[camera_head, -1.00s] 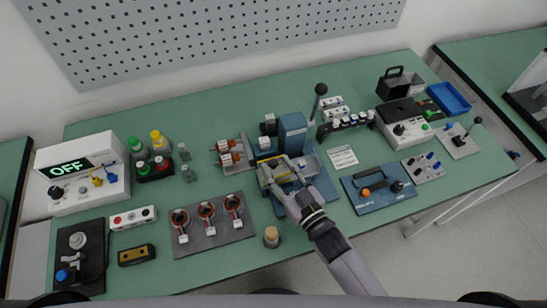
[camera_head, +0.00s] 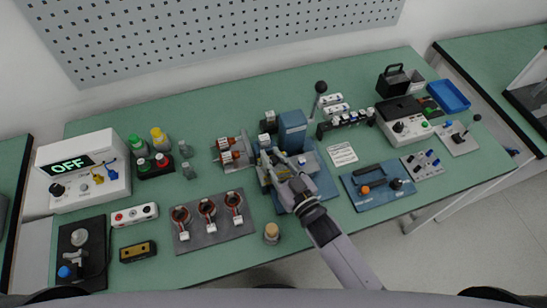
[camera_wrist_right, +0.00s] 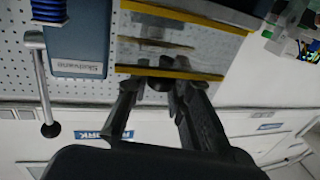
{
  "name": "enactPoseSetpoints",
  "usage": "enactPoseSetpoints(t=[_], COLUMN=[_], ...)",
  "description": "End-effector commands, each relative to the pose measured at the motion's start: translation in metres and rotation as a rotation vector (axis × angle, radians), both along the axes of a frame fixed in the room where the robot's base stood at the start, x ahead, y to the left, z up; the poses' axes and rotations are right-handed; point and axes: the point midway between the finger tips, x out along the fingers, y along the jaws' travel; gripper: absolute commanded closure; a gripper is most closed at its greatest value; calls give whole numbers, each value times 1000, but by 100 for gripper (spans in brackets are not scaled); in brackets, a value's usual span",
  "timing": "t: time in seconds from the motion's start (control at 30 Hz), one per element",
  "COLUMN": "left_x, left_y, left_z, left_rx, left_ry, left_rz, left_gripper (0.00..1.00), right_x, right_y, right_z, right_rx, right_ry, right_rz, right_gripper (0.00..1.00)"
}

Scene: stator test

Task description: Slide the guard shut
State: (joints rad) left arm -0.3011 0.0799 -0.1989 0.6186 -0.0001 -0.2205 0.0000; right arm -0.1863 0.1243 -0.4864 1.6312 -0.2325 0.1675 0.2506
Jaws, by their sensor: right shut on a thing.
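The guard (camera_wrist_right: 190,42) is a clear panel with yellow edge strips, seen close in the right wrist view. It belongs to the blue machine (camera_head: 293,131) in the middle of the bench. My right gripper (camera_head: 271,157) reaches over the front of this machine and hides much of the guard in the head view. In the right wrist view its fingers (camera_wrist_right: 158,88) are shut on a small dark handle (camera_wrist_right: 158,82) at the guard's yellow edge. My left gripper is not in view.
A plate with copper-wound rings (camera_head: 207,222) lies left of the machine, and a small jar (camera_head: 271,233) stands in front. A blue tool panel (camera_head: 377,187) lies to the right. A black-knobbed lever (camera_head: 320,88) stands behind. A display box (camera_head: 85,170) reads OFF.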

Motion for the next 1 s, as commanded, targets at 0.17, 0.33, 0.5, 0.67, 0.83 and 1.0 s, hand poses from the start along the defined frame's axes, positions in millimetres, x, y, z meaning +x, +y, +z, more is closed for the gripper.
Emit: enactPoseSetpoints(t=[0.17, 0.33, 0.5, 0.67, 0.83, 1.0], left_x=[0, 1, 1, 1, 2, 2], left_y=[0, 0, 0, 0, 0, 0], left_z=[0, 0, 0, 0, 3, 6], left_rx=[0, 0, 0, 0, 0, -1], left_ry=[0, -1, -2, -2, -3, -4], left_rz=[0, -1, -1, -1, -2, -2], left_gripper=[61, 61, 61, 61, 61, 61], right_x=[0, 0, 0, 0, 5, 18], right_y=[0, 0, 0, 0, -17, -56], right_z=[0, 0, 0, 0, 0, -1], right_rx=[0, 0, 0, 0, -7, -10], right_ry=[0, 0, 0, 0, -1, -1], right_rz=[0, 0, 0, 0, 1, 1], right_gripper=[99, 100, 100, 100, 100, 100])
